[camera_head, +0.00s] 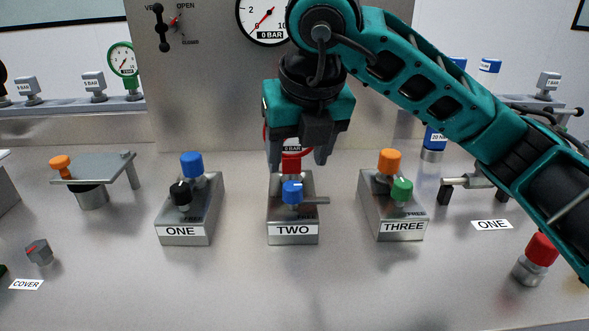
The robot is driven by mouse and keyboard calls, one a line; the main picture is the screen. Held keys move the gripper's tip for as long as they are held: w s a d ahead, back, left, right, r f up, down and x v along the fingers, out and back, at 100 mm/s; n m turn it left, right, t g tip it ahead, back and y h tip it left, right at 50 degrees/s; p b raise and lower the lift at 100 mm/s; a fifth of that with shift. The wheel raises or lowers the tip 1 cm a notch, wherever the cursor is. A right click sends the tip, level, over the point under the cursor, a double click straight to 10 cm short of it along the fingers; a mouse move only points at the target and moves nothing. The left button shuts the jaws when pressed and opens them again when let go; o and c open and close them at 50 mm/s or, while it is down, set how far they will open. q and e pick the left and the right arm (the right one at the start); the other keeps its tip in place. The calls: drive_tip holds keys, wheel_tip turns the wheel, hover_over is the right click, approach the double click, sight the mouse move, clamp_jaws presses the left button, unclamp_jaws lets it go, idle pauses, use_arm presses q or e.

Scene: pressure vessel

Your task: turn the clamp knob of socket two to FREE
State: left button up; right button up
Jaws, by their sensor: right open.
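The block labelled TWO (293,217) stands in the middle of the bench. A blue knob (292,191) sits on its top, with a thin metal bar pointing right beside it. A red part (291,163) stands behind the blue knob on the same block. My right gripper (298,162) is open above the rear of block TWO, fingers pointing down on either side of the red part. I cannot tell whether they touch it. My left gripper is not in view.
Block ONE (181,231) with blue and black tops stands left, and block THREE (403,227) with orange and green tops stands right. A red-capped cylinder (537,257) is at the right front. A small knob (39,252) is near the COVER label.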

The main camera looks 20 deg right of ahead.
drive_tip(key=shift+p+v, duration=0.5)
drive_tip(key=shift+v, duration=2.4)
drive_tip(key=shift+r, duration=0.1)
